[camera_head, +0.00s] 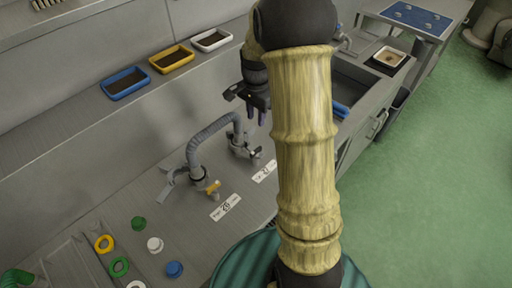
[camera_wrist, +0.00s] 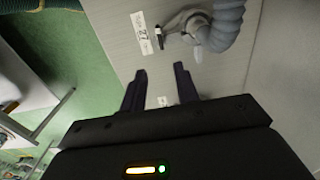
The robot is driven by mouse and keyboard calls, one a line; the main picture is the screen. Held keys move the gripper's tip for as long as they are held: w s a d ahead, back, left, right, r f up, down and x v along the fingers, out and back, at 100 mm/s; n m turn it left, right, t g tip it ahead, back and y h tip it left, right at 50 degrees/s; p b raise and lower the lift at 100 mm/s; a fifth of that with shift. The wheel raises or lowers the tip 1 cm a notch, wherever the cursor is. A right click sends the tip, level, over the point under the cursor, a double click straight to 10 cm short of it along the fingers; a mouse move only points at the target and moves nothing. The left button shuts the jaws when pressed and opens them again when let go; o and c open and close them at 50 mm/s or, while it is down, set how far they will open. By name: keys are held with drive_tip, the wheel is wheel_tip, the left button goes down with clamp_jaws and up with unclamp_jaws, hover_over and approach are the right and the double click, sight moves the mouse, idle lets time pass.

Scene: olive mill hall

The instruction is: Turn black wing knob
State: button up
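The black wing knob (camera_wrist: 159,38) sits on a grey pipe fitting beside a white label in the wrist view. In the head view it is small and dark at the right-hand fitting (camera_head: 243,149), close to a label, and hard to make out. My gripper (camera_wrist: 161,72) is open and empty, its two dark fingers apart and pointing towards the knob's side of the bench. In the head view my gripper (camera_head: 256,117) is above the bench, just beyond the right-hand fitting and apart from it. My arm hides part of the bench.
A grey hose (camera_head: 215,128) joins the two fittings. The left fitting has a yellow knob (camera_head: 213,187). White labels (camera_head: 226,207) lie in front. Blue (camera_head: 126,84), yellow and white trays stand on the back ledge. Several coloured caps and rings lie front left.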

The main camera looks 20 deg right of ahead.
sight(256, 150)
wheel_tip(256, 150, down, 16)
drive_tip(key=p, duration=0.3)
drive_tip(key=shift+f, duration=0.1)
clamp_jaws()
